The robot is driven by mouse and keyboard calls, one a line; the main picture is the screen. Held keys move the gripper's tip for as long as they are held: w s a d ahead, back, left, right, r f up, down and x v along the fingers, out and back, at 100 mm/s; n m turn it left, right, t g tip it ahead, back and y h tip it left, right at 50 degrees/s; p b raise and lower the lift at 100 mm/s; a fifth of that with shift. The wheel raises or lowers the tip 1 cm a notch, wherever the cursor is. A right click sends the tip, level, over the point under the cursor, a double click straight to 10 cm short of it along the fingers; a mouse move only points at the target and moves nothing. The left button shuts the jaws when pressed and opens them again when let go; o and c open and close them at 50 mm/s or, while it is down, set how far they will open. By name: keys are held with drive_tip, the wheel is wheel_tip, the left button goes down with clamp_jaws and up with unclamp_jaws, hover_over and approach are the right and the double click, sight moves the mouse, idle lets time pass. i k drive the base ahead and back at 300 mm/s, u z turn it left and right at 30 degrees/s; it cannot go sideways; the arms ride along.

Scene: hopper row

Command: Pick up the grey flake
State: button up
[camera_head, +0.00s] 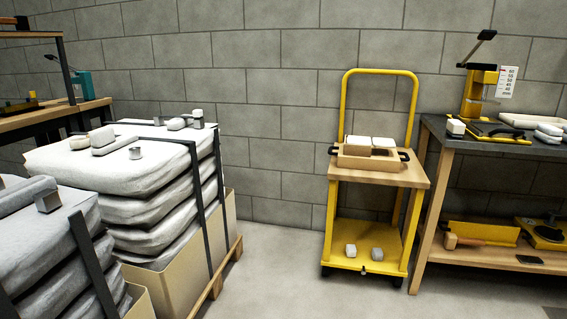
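I cannot tell for sure which thing is the grey flake. Small grey and off-white pieces show in several places. A greyish piece (376,254) and a paler piece (350,250) lie apart on the yellow lower deck of the cart (345,262). Other pale grey lumps (102,136) and a small grey block (135,152) lie on top of the strapped sack stack (80,163) at left. My gripper is not in view.
A wooden tray (365,162) with white blocks sits on the cart's upper deck. A dark-topped workbench (545,150) with tools and pale blocks stands at right. A nearer sack stack (35,235) fills the lower left. Bare floor (265,280) lies between stacks and cart.

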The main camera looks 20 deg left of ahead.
sight(13, 197)
drive_tip(key=i, duration=1.75)
drive_tip(key=u, duration=2.9)
drive_tip(key=i, duration=1.05)
